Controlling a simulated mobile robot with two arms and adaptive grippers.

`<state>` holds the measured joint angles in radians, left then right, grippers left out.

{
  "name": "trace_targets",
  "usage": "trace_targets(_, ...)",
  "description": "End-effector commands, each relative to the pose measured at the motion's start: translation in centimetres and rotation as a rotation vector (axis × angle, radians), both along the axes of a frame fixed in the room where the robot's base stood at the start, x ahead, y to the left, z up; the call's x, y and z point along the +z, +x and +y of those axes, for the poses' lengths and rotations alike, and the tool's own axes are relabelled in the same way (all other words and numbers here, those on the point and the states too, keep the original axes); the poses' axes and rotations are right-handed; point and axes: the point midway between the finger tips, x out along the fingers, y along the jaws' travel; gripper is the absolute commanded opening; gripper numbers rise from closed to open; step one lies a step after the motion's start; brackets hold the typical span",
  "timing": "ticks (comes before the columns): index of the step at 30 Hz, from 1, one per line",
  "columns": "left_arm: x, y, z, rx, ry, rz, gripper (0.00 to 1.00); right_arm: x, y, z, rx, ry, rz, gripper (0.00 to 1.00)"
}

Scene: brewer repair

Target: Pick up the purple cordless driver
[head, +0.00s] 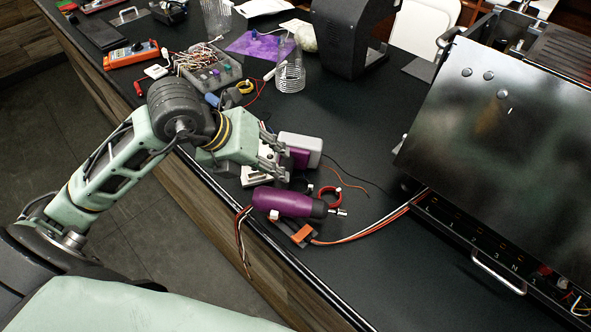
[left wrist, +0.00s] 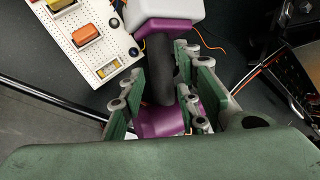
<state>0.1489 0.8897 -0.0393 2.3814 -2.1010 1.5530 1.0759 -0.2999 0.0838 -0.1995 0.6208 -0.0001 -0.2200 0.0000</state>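The purple cordless driver (head: 288,201) lies on the dark countertop (head: 345,255) near its front edge. Its chuck points right, and its white and purple battery end (head: 302,146) points away from the edge. My left gripper (head: 286,164) is at the driver's handle. In the left wrist view the dark handle (left wrist: 161,70) runs between the fingers (left wrist: 160,88). The fingers stand apart with narrow gaps beside the handle, so the gripper looks open. The purple body (left wrist: 160,122) is partly hidden behind the fingers. My right gripper is not in view.
A white perforated board (left wrist: 100,30) lies beside the driver. A red ring (head: 329,194) and loose wires lie near the chuck. A large metal-panelled machine (head: 500,120) stands at the right. A control box (head: 210,75) and an orange meter (head: 131,54) are farther back.

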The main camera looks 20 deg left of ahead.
Motion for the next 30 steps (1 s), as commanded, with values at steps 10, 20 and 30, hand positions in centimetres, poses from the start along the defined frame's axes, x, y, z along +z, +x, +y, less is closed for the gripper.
trace_targets(10,-4.0,2.0,-1.5,-0.003,-0.004,0.001,0.3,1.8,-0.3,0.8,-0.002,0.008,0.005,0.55)
trace_targets(20,-5.1,2.6,-1.8,-0.004,-0.001,-0.001,0.3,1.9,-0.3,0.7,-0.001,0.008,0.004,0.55)
trace_targets(30,-5.1,2.5,-1.8,-0.004,-0.001,-0.001,0.04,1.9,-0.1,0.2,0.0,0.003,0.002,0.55)
